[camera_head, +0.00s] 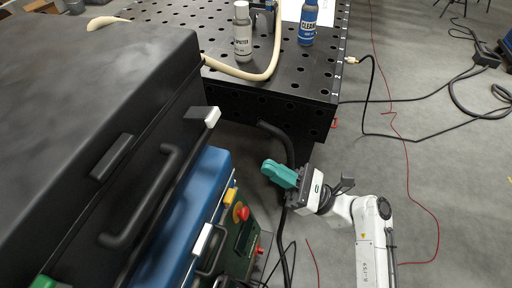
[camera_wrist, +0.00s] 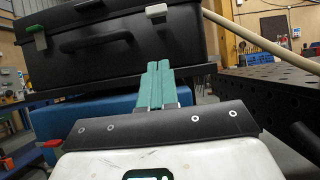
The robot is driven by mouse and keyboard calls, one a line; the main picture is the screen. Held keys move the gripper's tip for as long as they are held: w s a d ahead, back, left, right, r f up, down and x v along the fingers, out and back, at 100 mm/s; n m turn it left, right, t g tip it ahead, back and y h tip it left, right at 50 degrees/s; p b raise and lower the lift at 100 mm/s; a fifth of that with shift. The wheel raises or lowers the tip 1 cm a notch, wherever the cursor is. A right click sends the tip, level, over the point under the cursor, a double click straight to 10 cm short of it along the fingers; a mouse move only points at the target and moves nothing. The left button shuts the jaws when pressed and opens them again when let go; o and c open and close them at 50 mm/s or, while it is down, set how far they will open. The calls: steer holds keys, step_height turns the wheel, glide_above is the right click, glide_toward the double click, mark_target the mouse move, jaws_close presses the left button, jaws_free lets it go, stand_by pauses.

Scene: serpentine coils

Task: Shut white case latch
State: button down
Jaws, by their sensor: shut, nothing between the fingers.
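The black case (camera_head: 90,130) has a white latch (camera_head: 212,116) at the right end of its front, beyond the black handle. The latch's dark flap sticks outward from the front with its white end outermost. The white latch (camera_wrist: 156,11) also shows near the top of the wrist view, on the case front. My gripper (camera_head: 266,167) has teal fingers closed together with nothing between them. It is in front of the case, to the right of and below the latch in the head view, apart from it. In the wrist view the fingertips (camera_wrist: 159,64) point toward the case, below the latch.
A green latch (camera_wrist: 35,29) is on the case's other end. A blue case (camera_head: 190,190) lies beneath. A black perforated table (camera_head: 275,95) with a grey bottle (camera_head: 242,35), a blue bottle (camera_head: 308,25) and a beige hose (camera_head: 262,76) stands behind. Cables cross the floor at right.

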mark_target(215, 122)
steer(key=d+r+p+x, duration=0.1)
steer(key=r+p+x, duration=0.1)
steer(key=x, duration=1)
steer(key=shift+s+r+p, duration=0.2)
steer(key=shift+s+p, duration=0.05)
steer(key=shift+p, duration=0.45)
steer(key=shift+d+r, duration=0.15)
steer(key=shift+r, duration=0.05)
steer(key=shift+r+p, duration=0.15)
steer(key=shift+p, duration=0.4)
